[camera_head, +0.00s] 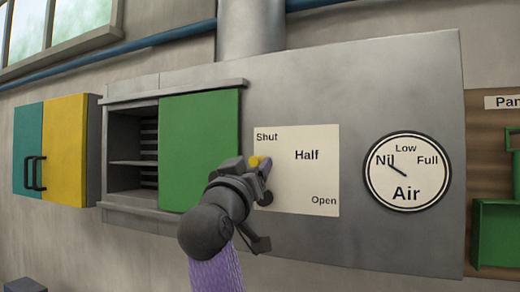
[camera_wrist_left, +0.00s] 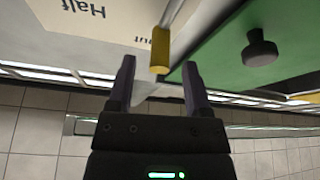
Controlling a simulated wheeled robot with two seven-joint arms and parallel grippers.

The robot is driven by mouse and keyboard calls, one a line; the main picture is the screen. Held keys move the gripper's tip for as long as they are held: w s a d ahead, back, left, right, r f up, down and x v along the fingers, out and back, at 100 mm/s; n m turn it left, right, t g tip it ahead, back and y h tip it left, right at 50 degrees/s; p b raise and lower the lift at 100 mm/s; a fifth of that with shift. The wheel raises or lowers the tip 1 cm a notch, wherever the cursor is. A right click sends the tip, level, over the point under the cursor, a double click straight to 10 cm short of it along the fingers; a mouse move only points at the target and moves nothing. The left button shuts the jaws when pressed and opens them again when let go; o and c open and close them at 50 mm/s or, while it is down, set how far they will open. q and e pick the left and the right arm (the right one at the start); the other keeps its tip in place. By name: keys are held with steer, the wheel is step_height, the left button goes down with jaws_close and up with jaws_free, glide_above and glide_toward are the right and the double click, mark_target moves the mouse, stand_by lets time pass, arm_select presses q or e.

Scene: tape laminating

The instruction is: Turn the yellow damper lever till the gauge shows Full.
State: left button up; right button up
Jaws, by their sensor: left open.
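The yellow damper lever (camera_head: 258,160) shows as a small yellow end near the Shut mark of the white plate (camera_head: 308,185), which reads Shut, Half and Open. The rest of it is hidden behind my left gripper (camera_head: 255,176). In the left wrist view the lever's yellow grip (camera_wrist_left: 160,50) on a metal rod lies between and just beyond the open fingertips (camera_wrist_left: 159,68), with gaps on both sides. The round Air gauge (camera_head: 407,172) reads Nil, Low and Full; its needle points up and left, by Nil. My right gripper is not in view.
A green sliding door (camera_head: 200,150) stands left of the plate, beside an open shelved recess (camera_head: 132,160); its dark knob (camera_wrist_left: 260,50) shows in the left wrist view. A teal and yellow cabinet (camera_head: 65,150) is further left. Green holders (camera_head: 497,232) are at the right edge.

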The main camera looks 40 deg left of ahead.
arm_select(q)
steer(key=shift+p+x, duration=0.45)
steer(key=shift+x, duration=1.35)
steer(key=shift+f, duration=0.1)
jaws_close()
